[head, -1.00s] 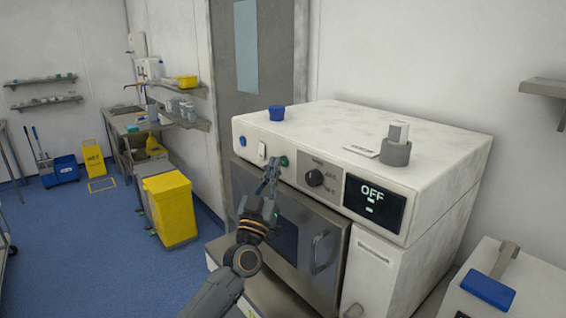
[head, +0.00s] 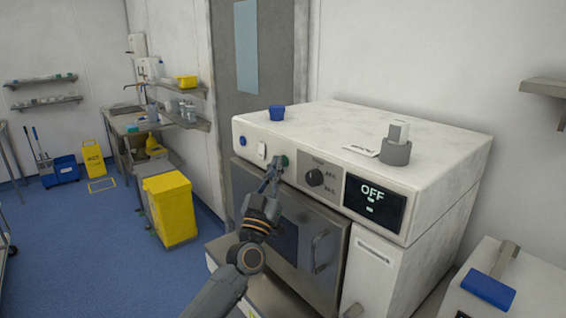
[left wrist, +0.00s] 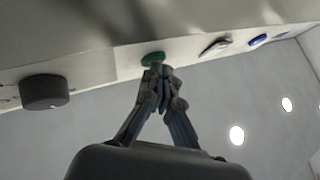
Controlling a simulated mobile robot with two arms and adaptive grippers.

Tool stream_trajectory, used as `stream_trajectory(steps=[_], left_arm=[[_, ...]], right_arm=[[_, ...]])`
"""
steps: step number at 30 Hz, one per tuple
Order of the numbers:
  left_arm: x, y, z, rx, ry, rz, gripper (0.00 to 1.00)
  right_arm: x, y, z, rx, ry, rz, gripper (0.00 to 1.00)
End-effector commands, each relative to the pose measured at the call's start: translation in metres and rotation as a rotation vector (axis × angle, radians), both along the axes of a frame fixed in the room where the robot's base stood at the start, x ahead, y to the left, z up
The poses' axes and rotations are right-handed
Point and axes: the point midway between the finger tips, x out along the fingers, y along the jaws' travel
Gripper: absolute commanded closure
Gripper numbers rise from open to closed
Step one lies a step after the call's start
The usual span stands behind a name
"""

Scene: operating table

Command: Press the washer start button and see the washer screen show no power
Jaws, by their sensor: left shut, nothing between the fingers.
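The washer (head: 420,150) is a white box-shaped machine with a steel door (head: 315,255). Its black screen (head: 374,205) reads "OFF" with small marks below. A green button (head: 284,161) sits on the front panel, left of a black knob (head: 314,178). My left gripper (head: 274,168) is shut and empty, its tips right at the green button. In the left wrist view the closed fingertips (left wrist: 157,70) are at the green button (left wrist: 153,58); whether they touch it I cannot tell. The knob also shows there (left wrist: 44,92). My right gripper is not in view.
A blue button (head: 243,141) and a white switch (head: 262,151) are left of the green one. A yellow bin (head: 170,208) stands on the floor at left.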

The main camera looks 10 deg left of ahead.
Motion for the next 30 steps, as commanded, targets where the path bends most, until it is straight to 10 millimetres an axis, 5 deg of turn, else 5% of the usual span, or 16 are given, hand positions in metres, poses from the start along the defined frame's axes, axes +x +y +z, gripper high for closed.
stream_trajectory(steps=[30], left_arm=[[-0.012,0.009,0.000,0.001,0.000,-0.001,1.00]], right_arm=[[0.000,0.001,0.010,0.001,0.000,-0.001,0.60]])
